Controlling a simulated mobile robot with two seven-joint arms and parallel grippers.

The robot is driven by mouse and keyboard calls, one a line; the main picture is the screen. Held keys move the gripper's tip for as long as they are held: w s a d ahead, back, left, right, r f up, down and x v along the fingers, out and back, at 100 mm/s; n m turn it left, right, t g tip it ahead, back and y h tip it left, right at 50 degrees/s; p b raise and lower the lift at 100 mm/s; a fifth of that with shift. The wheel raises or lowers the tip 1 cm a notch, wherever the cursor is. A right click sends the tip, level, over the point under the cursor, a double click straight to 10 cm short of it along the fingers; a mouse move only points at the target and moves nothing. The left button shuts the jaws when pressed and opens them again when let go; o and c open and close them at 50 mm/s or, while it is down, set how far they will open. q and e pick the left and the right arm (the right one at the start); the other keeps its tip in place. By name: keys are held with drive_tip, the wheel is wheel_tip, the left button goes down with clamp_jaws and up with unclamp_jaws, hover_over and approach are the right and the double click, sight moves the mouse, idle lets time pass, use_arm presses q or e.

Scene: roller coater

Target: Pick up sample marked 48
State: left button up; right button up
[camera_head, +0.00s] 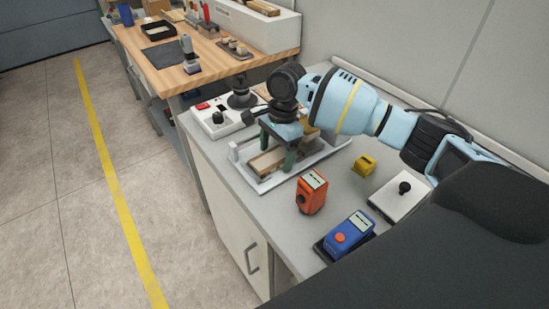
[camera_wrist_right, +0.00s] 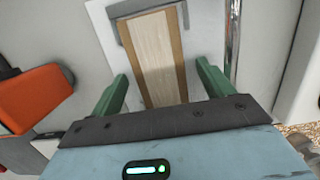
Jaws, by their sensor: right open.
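A wooden sample (camera_head: 264,163), with a pale middle and browner long edges, lies on a white tray-like bed (camera_head: 325,152) on the grey cabinet top. It also shows in the right wrist view (camera_wrist_right: 152,50), where no number 48 can be read on it. My right gripper (camera_head: 278,155) points down over the sample. Its green fingers are open, one on each side of the sample in the right wrist view (camera_wrist_right: 162,72), with nothing held. The gripper body hides the near end of the sample there. My left gripper is not in view.
An orange-red handheld meter (camera_head: 311,192), a blue device (camera_head: 350,234), a yellow block (camera_head: 364,165) and a white box with a black knob (camera_head: 399,196) stand nearby. A white control box (camera_head: 212,118) is left of the bed. A wooden bench (camera_head: 185,70) stands behind.

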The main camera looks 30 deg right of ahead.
sight(276, 155)
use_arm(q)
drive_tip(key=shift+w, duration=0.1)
use_arm(e)
drive_tip(key=shift+r, duration=0.1)
drive_tip(key=c, duration=1.1)
